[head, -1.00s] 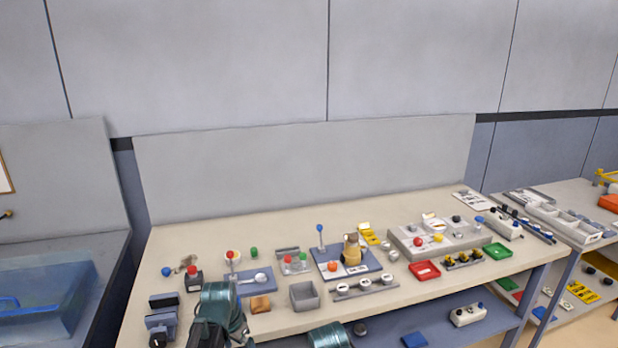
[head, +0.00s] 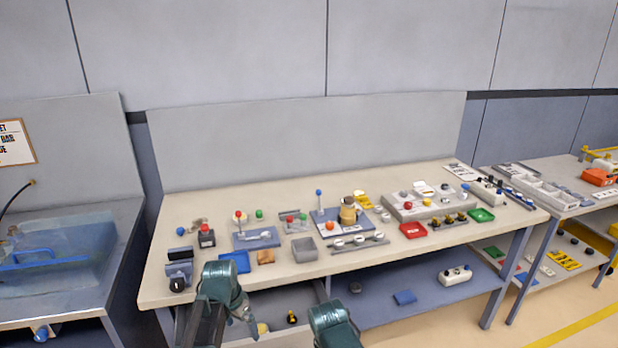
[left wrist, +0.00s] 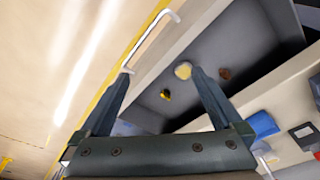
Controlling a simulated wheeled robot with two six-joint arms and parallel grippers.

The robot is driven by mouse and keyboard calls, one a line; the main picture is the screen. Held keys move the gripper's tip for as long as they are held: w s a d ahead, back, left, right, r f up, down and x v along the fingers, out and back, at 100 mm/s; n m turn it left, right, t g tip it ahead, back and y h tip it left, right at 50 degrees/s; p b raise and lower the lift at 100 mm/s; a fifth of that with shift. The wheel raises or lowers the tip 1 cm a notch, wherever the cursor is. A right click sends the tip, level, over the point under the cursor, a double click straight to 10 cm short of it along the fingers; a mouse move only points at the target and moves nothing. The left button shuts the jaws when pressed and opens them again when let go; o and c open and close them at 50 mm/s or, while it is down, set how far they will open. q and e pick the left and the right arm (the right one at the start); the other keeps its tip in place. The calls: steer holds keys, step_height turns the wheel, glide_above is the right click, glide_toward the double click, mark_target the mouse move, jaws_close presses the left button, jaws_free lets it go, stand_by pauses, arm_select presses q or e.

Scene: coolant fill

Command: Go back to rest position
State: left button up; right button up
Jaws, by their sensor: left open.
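My left gripper (head: 250,324) shows at the bottom of the head view, in front of the bench edge and over an open drawer. In the left wrist view it (left wrist: 161,75) is open, with nothing between its two fingers. The drawer's pale handle (left wrist: 151,42) is close beyond the fingertips; I cannot tell if a finger touches it. In the drawer lie a pale yellow round thing (left wrist: 183,70), a small black and yellow piece (left wrist: 166,95) and a brown round thing (left wrist: 224,74). Of my right arm only a teal link shows; its gripper is out of frame.
The bench (head: 160,285) bears several fixtures, levers and trays, with a blue tray (head: 235,262) near its front edge. A lower shelf (head: 430,280) runs underneath. A sink with a blue basin (head: 50,265) stands left, another bench (head: 560,185) right. The floor at front right is clear.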

arm_select(q)
steer(key=s+d+f+n+g+y+b, duration=0.1)
steer(key=s+d+f+b, duration=0.2)
steer(key=s+d, duration=0.3)
steer(key=s+d+f+n+g+y+b, duration=0.1)
steer(key=s+d+f+b, duration=0.2)
steer(key=s+d, duration=0.3)
steer(key=s, duration=0.3)
steer(key=shift+s+f, duration=0.2)
steer(key=shift+s, duration=0.2)
arm_select(e)
step_height(320, 180, down, 6)
steer(key=shift+s+f, duration=0.15)
steer(key=shift+s, duration=0.25)
